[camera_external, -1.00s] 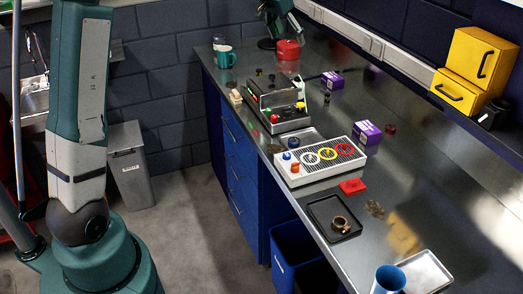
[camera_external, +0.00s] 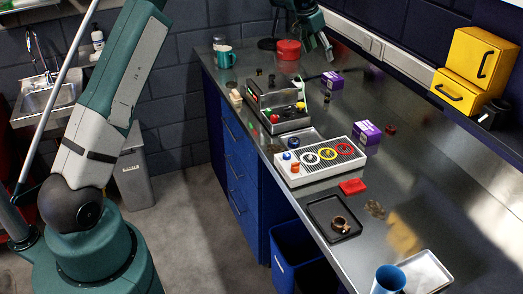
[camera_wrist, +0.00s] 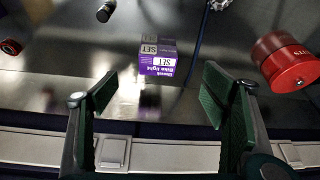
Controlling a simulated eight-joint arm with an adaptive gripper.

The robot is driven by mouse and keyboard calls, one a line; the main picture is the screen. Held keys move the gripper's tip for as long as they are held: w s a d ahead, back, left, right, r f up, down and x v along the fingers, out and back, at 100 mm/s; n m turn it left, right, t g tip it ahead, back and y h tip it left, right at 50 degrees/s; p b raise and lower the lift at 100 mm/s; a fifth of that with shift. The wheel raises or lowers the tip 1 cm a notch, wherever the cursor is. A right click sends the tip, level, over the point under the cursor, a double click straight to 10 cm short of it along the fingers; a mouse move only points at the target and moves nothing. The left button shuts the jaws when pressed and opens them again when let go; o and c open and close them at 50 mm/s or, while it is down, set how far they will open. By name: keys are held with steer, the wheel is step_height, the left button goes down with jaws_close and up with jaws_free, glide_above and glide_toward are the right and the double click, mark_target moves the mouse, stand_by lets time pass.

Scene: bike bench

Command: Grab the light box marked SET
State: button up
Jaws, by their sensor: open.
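A purple-and-white light box marked SET (camera_wrist: 158,58) lies on the metal bench in the wrist view, just beyond my fingertips and roughly centred between them. It appears to be the farther purple box (camera_external: 332,81) in the external view. My gripper (camera_wrist: 160,95) is open and empty, its two green-padded fingers spread wide. In the external view my gripper (camera_external: 326,47) hangs above the bench's back part, near the wall side, behind the box. A second purple box (camera_external: 366,133) stands nearer on the bench; its marking is too small to read.
A red canister (camera_wrist: 291,63) stands right of the box, with a dark cable (camera_wrist: 194,45) between them. The wall rail (camera_wrist: 170,153) runs close below my fingers. A tester with knobs (camera_external: 279,104) and a white panel with coloured rings (camera_external: 320,157) occupy the bench's front side.

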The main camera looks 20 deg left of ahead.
steer(key=m+p, duration=0.1)
steer(key=p, duration=0.1)
glide_above(333, 76)
steer(key=s+a, duration=0.2)
step_height(333, 76, down, 7)
steer(key=shift+d+r, duration=0.1)
steer(key=shift+r, duration=0.05)
steer(key=shift+x, duration=1.3)
steer(key=shift+s+x, duration=0.2)
steer(key=shift+x, duration=2.45)
steer(key=shift+c, duration=0.4)
steer(key=c, duration=0.9)
